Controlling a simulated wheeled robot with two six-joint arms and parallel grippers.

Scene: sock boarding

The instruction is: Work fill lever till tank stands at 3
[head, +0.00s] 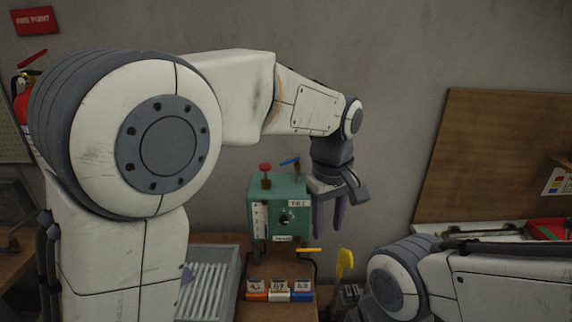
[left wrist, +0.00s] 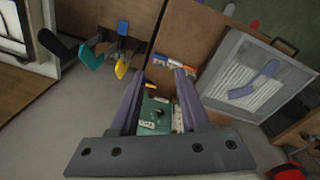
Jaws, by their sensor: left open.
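A green tank box (head: 268,190) stands on the wooden bench against the wall. A pale gauge strip (head: 258,220) is on its left front; its level is too small to read. A red knob (head: 265,168) and a blue lever (head: 290,161) are on top, a yellow lever (head: 309,250) low at the right. My left gripper (head: 328,228) is open and empty, fingers down, right of the box. In the left wrist view the box (left wrist: 154,112) shows between its fingers (left wrist: 160,98). My right gripper is out of view.
Orange, white and blue number blocks (head: 280,291) sit at the bench front. A grey ribbed tray (head: 233,258) is to their left; in the left wrist view a blue sock shape (left wrist: 256,80) lies on it. A yellow sock form (head: 344,262) stands at right.

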